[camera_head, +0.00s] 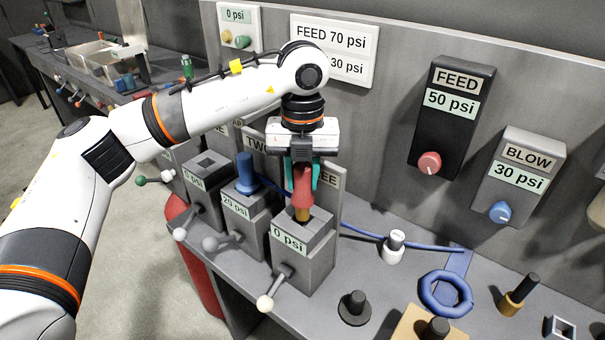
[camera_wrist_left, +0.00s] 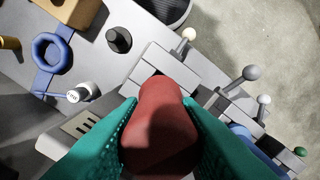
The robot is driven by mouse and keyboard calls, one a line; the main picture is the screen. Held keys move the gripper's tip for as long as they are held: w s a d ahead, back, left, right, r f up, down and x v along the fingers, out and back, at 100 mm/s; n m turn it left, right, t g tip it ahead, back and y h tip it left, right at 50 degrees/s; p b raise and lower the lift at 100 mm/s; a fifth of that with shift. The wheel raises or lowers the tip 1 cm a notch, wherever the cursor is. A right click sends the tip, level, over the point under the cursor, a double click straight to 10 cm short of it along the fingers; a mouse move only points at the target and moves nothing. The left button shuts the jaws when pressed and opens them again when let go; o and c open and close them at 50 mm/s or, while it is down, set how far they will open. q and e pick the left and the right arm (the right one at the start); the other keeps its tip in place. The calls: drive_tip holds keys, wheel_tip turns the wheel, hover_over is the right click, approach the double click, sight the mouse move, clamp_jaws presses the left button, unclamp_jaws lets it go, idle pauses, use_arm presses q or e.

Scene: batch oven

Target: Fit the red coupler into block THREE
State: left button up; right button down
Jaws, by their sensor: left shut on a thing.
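My left gripper (camera_head: 302,170) points down and its teal fingers are shut on the red coupler (camera_head: 302,187). In the left wrist view the red coupler (camera_wrist_left: 160,120) fills the space between both fingers. The coupler is about upright, with a brass-coloured lower end at the top opening of block THREE (camera_head: 312,250). I cannot tell how far that end is inside the opening. The block's display reads 0 psi and its pale-knobbed lever (camera_head: 265,303) sticks out in front. The block's sign is partly hidden by the gripper. My right gripper is not in view.
Block TWO (camera_head: 240,212), reading 20 psi, holds a blue coupler (camera_head: 245,172). Another block (camera_head: 203,185) left of it has an empty socket. Right of block THREE are a black peg (camera_head: 354,305), a white fitting (camera_head: 393,247) and a blue ring (camera_head: 446,294).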

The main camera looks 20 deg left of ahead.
sight(303, 193)
use_arm(q)
drive_tip(key=shift+f+b, duration=1.8)
drive_tip(key=shift+f, duration=0.25)
idle(1.5)
drive_tip(key=o, duration=1.1)
